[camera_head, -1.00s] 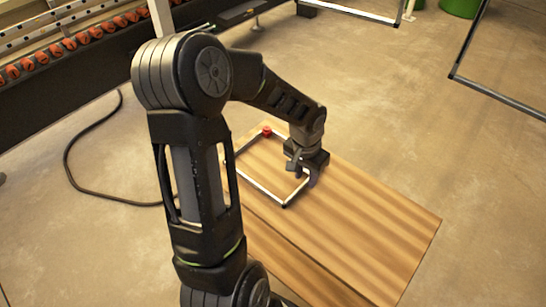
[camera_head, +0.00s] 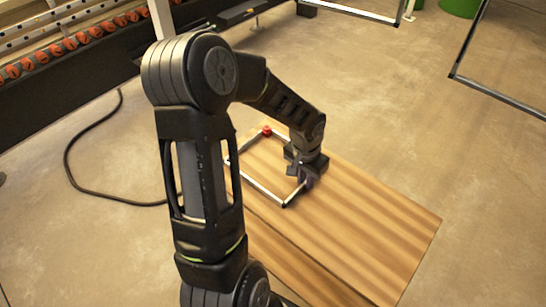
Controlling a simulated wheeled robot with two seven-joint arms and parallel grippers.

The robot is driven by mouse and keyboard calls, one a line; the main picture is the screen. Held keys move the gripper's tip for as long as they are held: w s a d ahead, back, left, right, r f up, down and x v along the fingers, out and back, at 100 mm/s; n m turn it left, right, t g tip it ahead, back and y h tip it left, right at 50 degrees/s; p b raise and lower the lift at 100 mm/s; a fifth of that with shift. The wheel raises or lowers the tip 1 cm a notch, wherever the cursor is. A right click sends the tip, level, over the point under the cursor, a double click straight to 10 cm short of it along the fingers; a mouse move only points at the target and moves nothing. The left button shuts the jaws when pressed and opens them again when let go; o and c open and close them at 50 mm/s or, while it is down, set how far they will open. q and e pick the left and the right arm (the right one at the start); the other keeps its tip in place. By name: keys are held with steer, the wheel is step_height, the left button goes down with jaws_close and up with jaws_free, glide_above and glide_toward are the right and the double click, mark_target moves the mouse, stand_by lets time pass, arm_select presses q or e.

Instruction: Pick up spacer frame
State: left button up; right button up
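The spacer frame (camera_head: 264,191) is a thin silver rectangle with dark corners, lying flat on a wooden table (camera_head: 365,225). A small red piece (camera_head: 267,131) sits at its far corner. My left gripper (camera_head: 303,181) points down at the frame's right side, with its fingers at or very near that bar. Its fingers are small and dark here, and whether they are closed on the bar cannot be made out. My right gripper is not in view.
A dark conveyor with orange rollers (camera_head: 70,44) runs along the upper left. A black cable (camera_head: 75,148) lies on the floor at left. Larger frames (camera_head: 490,93) stand at upper right, near a green bin (camera_head: 460,6). The table's right part is bare.

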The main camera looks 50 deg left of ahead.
arm_select(q)
jaws_close()
stand_by(0.4)
step_height(320, 180, up, 10)
stand_by(0.5)
steer(key=shift+w, duration=0.1)
stand_by(0.4)
